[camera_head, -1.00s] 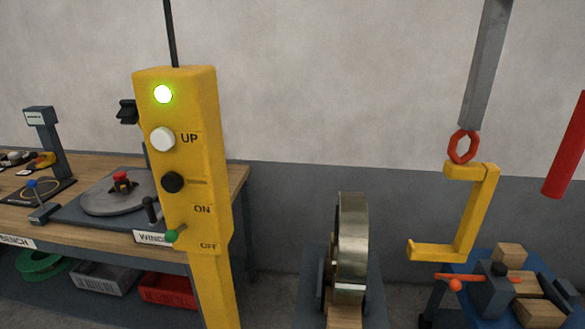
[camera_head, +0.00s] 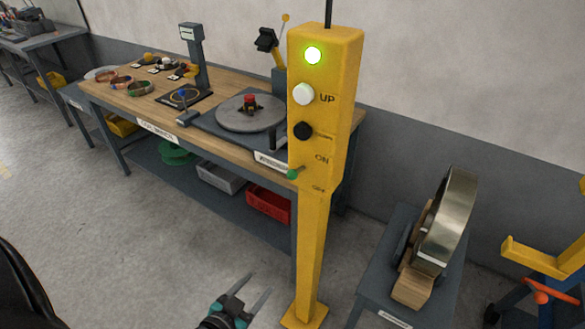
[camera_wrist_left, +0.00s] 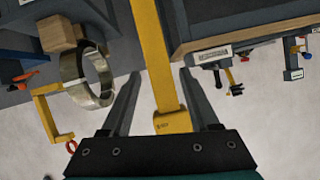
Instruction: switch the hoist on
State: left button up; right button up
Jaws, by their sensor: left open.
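The yellow hoist control post (camera_head: 309,215) stands upright in the middle of the head view. Its green lamp (camera_head: 313,55) is lit. Below it are a white UP button (camera_head: 303,94) and a black button (camera_head: 303,131). A green-tipped toggle switch (camera_head: 293,173) sits beside the ON and OFF marks; I cannot tell its setting for sure. My left gripper (camera_head: 258,285) is open and empty, low and left of the post. In the left wrist view, the post (camera_wrist_left: 155,60) shows between the fingers' outlines, beyond them. The right gripper is not in view.
The wooden workbench (camera_head: 135,100) with a turntable (camera_head: 250,113) is behind and left of the post. A metal coil (camera_head: 450,215) on a low stand (camera_head: 373,292) is to the right, with a yellow hook (camera_head: 545,258) beyond. Floor left of the post is clear.

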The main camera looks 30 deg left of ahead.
aim_at(289, 178)
pick_arm(q)
jog(key=w+r+m+t+h+p, duration=0.1)
jog(key=w+r+t+p, duration=0.1)
jog(key=r, duration=0.9)
jog(key=w+r+m+t+p, duration=0.1)
jog(key=r+t, duration=0.2)
jog(key=r, duration=0.7)
jog(key=w, duration=1)
jog(key=w+p, duration=0.1)
jog(key=w, duration=0.4)
jog(key=shift+w+d, duration=0.2)
jog(key=shift+d, duration=0.05)
grip_shut()
